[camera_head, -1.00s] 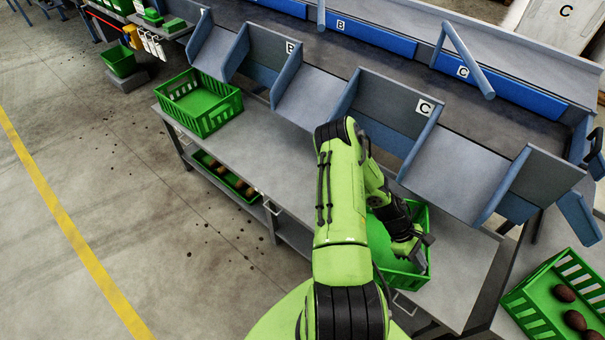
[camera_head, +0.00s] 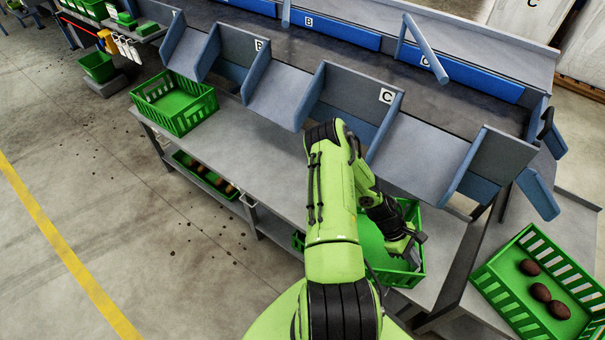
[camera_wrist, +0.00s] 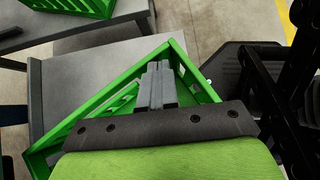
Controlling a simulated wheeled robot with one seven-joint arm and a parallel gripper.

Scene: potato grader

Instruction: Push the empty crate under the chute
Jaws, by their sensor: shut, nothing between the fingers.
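A green slatted crate (camera_head: 414,265) stands near the right end of the grey table, partly hidden by my arm; its visible inside is empty. It also shows in the wrist view (camera_wrist: 178,50). My gripper (camera_head: 418,240) is shut and empty, low at the crate's right wall. In the wrist view its closed fingers (camera_wrist: 157,68) overlap the crate; I cannot tell whether they touch it. The chute marked C (camera_head: 420,150) slopes down behind the crate. The crate sits at the front of this chute's lower edge.
Another empty green crate (camera_head: 208,113) stands on the table's (camera_head: 250,160) left end. A green crate (camera_head: 497,297) with 3 potatoes stands on a separate surface at right. The chute marked B (camera_head: 275,92) is further left. A lower shelf holds more crates.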

